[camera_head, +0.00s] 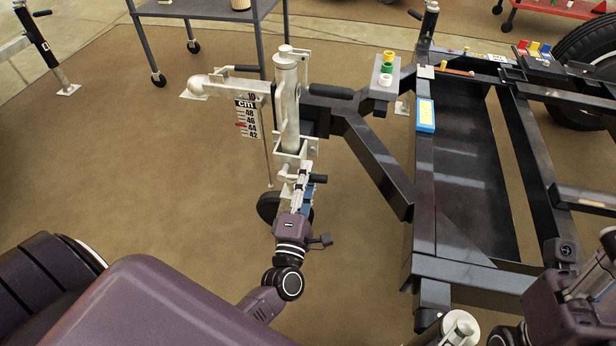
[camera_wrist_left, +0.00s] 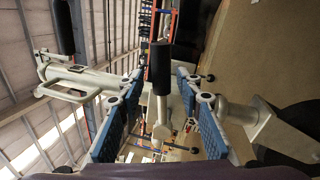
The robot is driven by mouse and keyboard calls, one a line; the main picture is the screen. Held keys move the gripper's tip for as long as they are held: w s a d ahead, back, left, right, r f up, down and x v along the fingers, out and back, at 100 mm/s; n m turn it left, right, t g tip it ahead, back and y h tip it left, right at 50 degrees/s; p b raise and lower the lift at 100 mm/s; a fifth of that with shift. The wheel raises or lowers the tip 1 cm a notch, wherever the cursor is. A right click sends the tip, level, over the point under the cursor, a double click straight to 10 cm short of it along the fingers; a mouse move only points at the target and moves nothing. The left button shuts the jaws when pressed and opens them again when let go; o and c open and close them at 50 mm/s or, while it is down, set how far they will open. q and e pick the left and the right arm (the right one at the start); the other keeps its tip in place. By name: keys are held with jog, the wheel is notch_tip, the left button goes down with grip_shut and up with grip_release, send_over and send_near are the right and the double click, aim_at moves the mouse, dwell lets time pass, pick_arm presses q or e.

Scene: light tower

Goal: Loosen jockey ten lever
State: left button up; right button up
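Jockey ten (camera_head: 286,105) is a pale metal post left of the dark trailer frame, with a "10" label and a cm scale (camera_head: 247,119) beside it. A short lever with a black grip (camera_head: 318,178) sticks out low on its clamp. In the left wrist view the lever's black grip (camera_wrist_left: 160,66) and pale rod stand between the finger pads. My left gripper (camera_head: 300,184) is at the lever, open, with gaps on both sides; it also shows in the left wrist view (camera_wrist_left: 162,115). My right gripper (camera_head: 592,280) is at the right edge, partly cut off, its opening unclear.
The dark trailer frame (camera_head: 465,266) fills the right side, with a blue-yellow box (camera_head: 425,115) and coloured cups (camera_head: 387,68) on it. A dark wheel (camera_head: 270,207) is just below the post. A grey cart (camera_head: 200,10) stands behind. Brown floor left of the post is clear.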

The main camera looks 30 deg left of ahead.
pick_arm(q)
jog(key=v, duration=1.2)
dwell(0.4)
